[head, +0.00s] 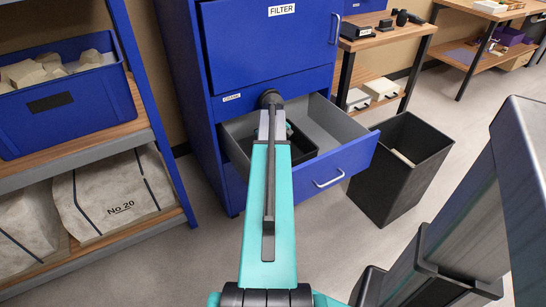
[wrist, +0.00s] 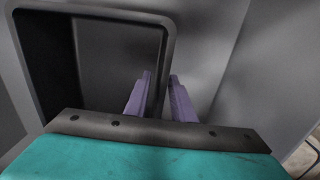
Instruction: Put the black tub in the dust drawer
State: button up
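The black tub (head: 305,151) is inside the open drawer (head: 333,172) of the blue cabinet, on its left side and partly hidden behind my arm. I cannot tell whether it rests on the drawer floor. In the wrist view its dark rim (wrist: 92,11) fills the upper left. My gripper (wrist: 160,76) has its two purple fingers close together, one on each side of the tub's right wall, and looks shut on it. In the head view the fingers are hidden by my arm. A small label, too blurred to read surely, is above the drawer.
The drawer's right part (head: 333,121) is bare. A black bin (head: 412,152) stands right of the drawer. A cabinet door marked FILTER (head: 270,45) is above. A shelf with a blue crate (head: 60,115) and a No 20 sack (head: 115,195) is at left.

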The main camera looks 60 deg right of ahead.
notch_tip(320, 180, up, 12)
jog(key=shift+r+p, duration=0.15)
jog(key=shift+p, duration=0.7)
dwell(0.8)
